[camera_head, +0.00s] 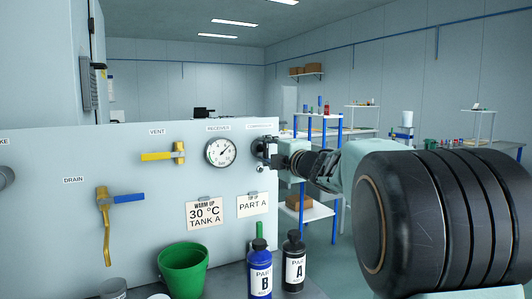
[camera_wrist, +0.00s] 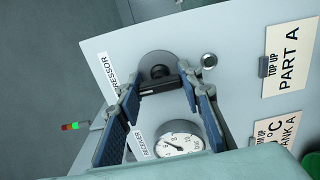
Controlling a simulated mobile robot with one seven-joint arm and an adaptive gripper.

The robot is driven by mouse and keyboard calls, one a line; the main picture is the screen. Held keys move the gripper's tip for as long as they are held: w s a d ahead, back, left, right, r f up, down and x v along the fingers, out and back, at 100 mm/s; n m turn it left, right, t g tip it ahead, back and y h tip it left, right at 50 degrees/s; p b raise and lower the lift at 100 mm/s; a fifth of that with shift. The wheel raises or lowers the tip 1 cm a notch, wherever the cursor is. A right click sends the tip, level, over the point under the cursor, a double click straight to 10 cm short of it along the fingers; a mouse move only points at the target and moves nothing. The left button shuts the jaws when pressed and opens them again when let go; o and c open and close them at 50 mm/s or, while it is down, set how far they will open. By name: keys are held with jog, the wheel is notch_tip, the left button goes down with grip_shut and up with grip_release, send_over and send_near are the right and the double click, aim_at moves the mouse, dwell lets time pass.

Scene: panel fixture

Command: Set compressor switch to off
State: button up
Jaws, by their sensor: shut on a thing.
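The compressor switch (camera_wrist: 157,72) is a black handle on a round grey base in the wrist view, beside a partly hidden label ending in "PRESSOR" (camera_wrist: 106,72). My gripper (camera_wrist: 162,83) is at the panel with its two blue-padded fingers on either side of the handle, shut on it. In the head view my gripper (camera_head: 272,150) reaches the panel's right end from the right and hides most of the switch. I cannot tell which setting the handle points to.
The receiver gauge (camera_head: 220,152) is just left of the switch; it also shows in the wrist view (camera_wrist: 166,144). A small round button (camera_wrist: 209,60) is near the switch. Vent (camera_head: 165,154) and drain (camera_head: 110,205) valves are further left. A green bucket (camera_head: 184,268) and bottles (camera_head: 261,272) stand below.

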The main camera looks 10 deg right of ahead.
jog(key=o, duration=1.2)
jog(key=shift+c, duration=0.2)
jog(key=shift+s, duration=0.1)
jog(key=v, duration=1.2)
